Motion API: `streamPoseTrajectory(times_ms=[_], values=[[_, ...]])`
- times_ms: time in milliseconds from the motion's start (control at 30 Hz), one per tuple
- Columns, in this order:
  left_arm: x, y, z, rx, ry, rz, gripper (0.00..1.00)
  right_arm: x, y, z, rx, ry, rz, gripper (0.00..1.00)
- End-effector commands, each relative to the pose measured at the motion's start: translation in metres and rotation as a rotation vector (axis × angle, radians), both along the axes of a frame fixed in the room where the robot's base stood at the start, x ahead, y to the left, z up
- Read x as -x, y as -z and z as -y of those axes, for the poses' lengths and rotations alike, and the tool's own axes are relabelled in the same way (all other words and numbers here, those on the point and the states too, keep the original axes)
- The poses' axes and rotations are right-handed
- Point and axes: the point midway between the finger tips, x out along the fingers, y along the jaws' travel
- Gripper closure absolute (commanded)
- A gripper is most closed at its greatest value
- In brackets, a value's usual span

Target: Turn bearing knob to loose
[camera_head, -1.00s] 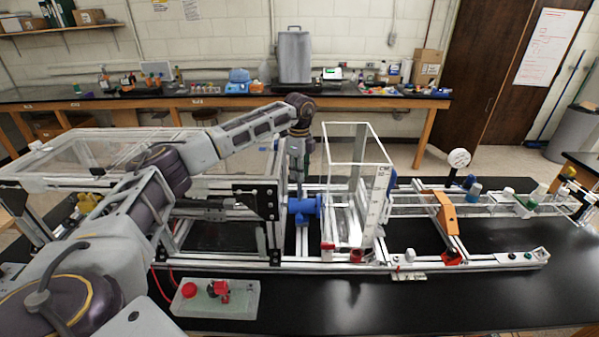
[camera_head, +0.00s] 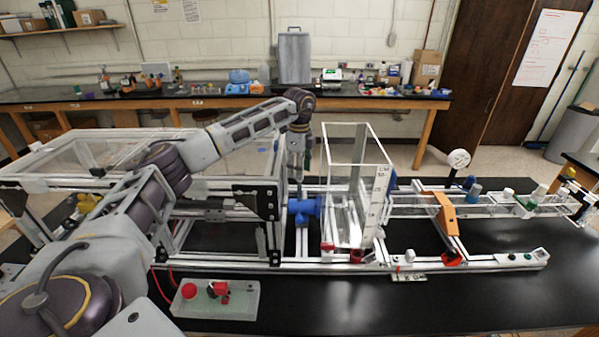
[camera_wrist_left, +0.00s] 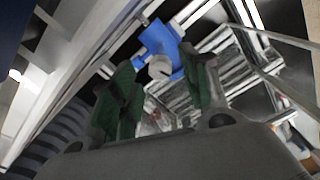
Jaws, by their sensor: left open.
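A blue bearing housing (camera_head: 304,208) sits on the metal extrusion frame, left of the clear upright box. In the left wrist view the blue housing (camera_wrist_left: 163,45) carries a short pale round knob (camera_wrist_left: 159,68). I cannot read any marking on the knob. My left gripper (camera_head: 298,178) points down just above the housing. In the left wrist view its green-padded fingers (camera_wrist_left: 160,85) are apart, and the knob shows between and beyond them. No contact with the knob is visible. My right gripper is not in view.
A clear box (camera_head: 356,190) stands close to the right of the housing. A black bracket plate (camera_head: 256,201) on the frame is close to its left. A control box with red buttons (camera_head: 215,300) lies at the front. The black table (camera_head: 450,300) is clear at front right.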

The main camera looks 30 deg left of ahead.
Motion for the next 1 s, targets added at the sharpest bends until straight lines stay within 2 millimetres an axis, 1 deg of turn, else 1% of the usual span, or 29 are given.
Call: streamPoseTrajectory(times_ms=[400,600,800,1000], values=[[-0.001,-0.061,0.001,0.001,0.0,0.003,0.54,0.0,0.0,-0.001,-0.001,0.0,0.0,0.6],[-0.001,-0.087,0.001,0.001,0.0,0.003,0.54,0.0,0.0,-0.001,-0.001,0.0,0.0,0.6],[0.0,-0.101,0.0,0.001,-0.001,0.001,0.54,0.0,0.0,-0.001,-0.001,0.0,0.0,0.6],[0.0,-0.103,0.0,0.0,0.0,0.001,0.54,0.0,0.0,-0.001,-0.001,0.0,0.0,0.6]])
